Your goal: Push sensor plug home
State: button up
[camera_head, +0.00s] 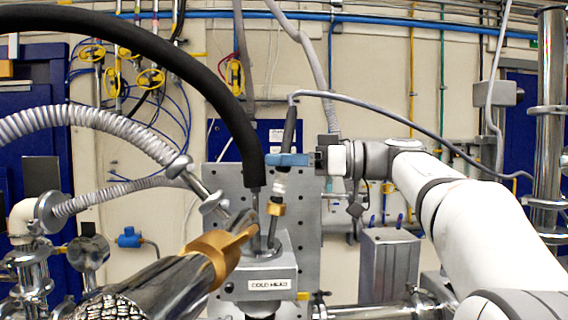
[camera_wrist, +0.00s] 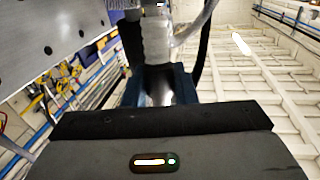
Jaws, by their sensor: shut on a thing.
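The sensor plug (camera_head: 289,128) is a dark, slim cylinder with a grey cable leaving its top. It stands nearly upright, leaning slightly. My gripper (camera_head: 288,159) reaches in from the right with blue fingers shut around it. Below the fingers are a whitish section (camera_head: 279,188) and a brass-coloured collar (camera_head: 275,209), above a thin stem going down to the grey cold head box (camera_head: 262,268). I cannot tell whether the plug is fully seated. In the wrist view, the blue fingers (camera_wrist: 188,82) are partly hidden behind the gripper body.
A thick black hose (camera_head: 200,75) arches down just left of the plug. A shiny pipe with a brass clamp (camera_head: 212,258) fills the lower left foreground. A perforated grey plate (camera_head: 308,215) stands behind. The plug's cable (camera_head: 400,118) loops right above my arm.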

jog(key=shift+f, duration=0.25)
jog(key=o, duration=0.8)
jog(key=shift+o, duration=0.2)
jog(key=s+d+b, duration=0.1)
jog(key=d, duration=0.6)
jog(key=shift+s+d, duration=0.25)
jog(key=shift+d, duration=0.05)
